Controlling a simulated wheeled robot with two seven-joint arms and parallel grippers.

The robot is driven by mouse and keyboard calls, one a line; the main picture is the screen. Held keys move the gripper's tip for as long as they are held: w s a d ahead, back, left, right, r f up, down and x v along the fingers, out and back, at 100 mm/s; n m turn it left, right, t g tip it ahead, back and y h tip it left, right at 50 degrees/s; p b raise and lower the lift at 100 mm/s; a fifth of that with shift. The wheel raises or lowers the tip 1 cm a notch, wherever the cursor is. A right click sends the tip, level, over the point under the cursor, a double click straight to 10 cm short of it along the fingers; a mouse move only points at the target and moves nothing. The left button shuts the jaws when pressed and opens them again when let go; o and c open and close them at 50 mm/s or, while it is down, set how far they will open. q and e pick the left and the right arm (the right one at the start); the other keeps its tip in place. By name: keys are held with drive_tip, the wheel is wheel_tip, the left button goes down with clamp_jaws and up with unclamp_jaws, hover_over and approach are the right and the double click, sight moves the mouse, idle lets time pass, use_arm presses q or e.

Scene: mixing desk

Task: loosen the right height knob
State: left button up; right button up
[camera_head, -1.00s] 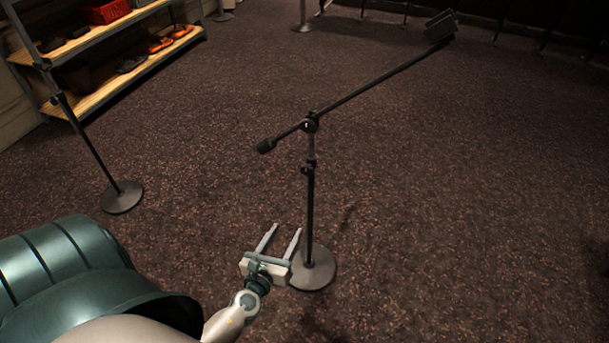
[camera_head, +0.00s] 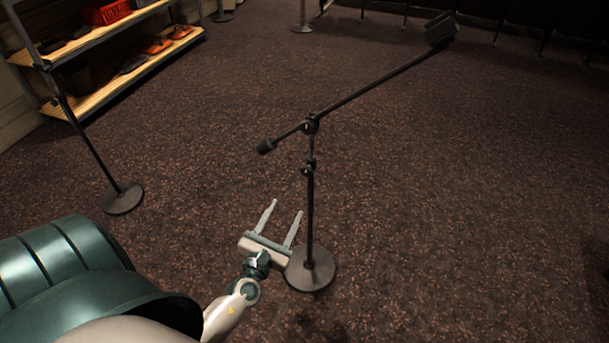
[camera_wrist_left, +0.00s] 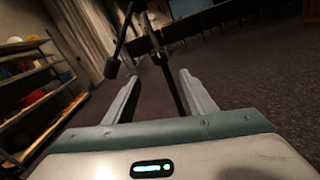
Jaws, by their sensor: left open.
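A black microphone stand (camera_head: 310,215) stands upright on a round base, with a long boom rising to the right. A small dark height knob (camera_head: 308,169) sits on its pole below the boom joint (camera_head: 310,125). My left gripper (camera_head: 286,208) is open and empty, low and just left of the pole, below the knob. In the left wrist view, the stand's pole (camera_wrist_left: 171,82) shows between the open fingers (camera_wrist_left: 160,78), beyond them. The knob's collar (camera_wrist_left: 159,57) shows there above the fingertips. My right gripper is out of view.
Another stand's round base (camera_head: 122,198) is on the carpet at the left. A shelf (camera_head: 130,78) with shoes and a red crate (camera_head: 105,11) is at the back left. The boom's counterweight (camera_head: 265,146) hangs above and left of my gripper. Carpet right of the stand is clear.

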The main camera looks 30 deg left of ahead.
use_arm(q)
drive_tip(key=p, duration=0.1)
approach(306, 173)
drive_tip(key=w, duration=0.1)
drive_tip(key=x, duration=0.6)
drive_tip(key=shift+w+a, duration=0.4)
drive_tip(key=shift+w, duration=0.5)
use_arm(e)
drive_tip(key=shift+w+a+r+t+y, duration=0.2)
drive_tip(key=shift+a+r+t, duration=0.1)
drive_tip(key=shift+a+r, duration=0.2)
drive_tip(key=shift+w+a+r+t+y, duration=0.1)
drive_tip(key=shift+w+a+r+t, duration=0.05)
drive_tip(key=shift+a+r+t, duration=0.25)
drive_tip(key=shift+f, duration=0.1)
use_arm(q)
drive_tip(key=c, duration=1.1)
drive_tip(key=shift+o, duration=0.3)
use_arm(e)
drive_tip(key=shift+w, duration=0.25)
